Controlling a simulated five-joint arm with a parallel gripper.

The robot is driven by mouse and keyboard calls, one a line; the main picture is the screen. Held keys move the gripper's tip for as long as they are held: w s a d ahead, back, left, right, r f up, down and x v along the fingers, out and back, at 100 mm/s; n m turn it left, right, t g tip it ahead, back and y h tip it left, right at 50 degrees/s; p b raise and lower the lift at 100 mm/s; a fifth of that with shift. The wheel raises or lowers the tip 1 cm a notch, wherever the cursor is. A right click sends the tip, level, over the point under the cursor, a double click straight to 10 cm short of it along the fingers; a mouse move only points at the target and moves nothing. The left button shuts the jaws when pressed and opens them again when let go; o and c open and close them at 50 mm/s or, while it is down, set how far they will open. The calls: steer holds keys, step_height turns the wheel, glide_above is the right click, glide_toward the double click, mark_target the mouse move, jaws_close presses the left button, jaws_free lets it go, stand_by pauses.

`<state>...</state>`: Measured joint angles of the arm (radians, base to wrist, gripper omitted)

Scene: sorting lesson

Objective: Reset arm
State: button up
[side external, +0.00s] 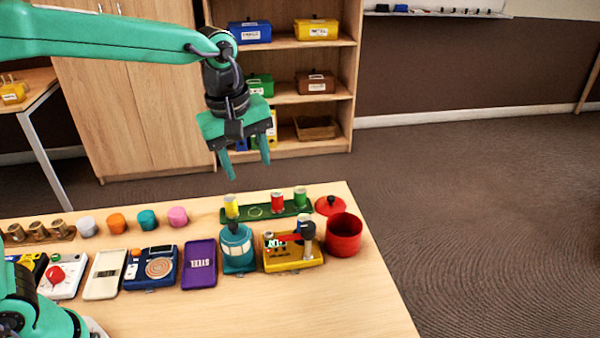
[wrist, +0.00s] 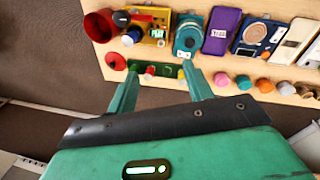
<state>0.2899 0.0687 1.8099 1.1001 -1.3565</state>
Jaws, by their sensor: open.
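My gripper (side external: 247,168) is raised high above the back edge of the table, pointing down, with its two teal fingers apart and nothing between them. In the wrist view my gripper (wrist: 160,85) shows both fingers spread, with the green rack (wrist: 162,70) beyond them. My green arm reaches in from the upper left in the side view. No object touches the fingers.
The wooden table (side external: 340,305) holds a red pot (side external: 344,236), a yellow device (side external: 292,258), a teal lantern-like object (side external: 237,250), a purple case (side external: 199,265) and several coloured lumps. Shelves (side external: 335,90) stand behind. The table's front right is clear.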

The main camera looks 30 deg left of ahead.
steer(key=s+a+m+t, duration=0.2)
steer(key=s+a+m, duration=0.4)
steer(key=s, duration=0.2)
steer(key=s+a+m+t, duration=0.1)
steer(key=s+a+m, duration=0.5)
steer(key=s, duration=0.3)
steer(key=shift+s+f+t+y, duration=0.25)
steer(key=shift+s+t+y, duration=0.05)
steer(key=shift+t, duration=0.1)
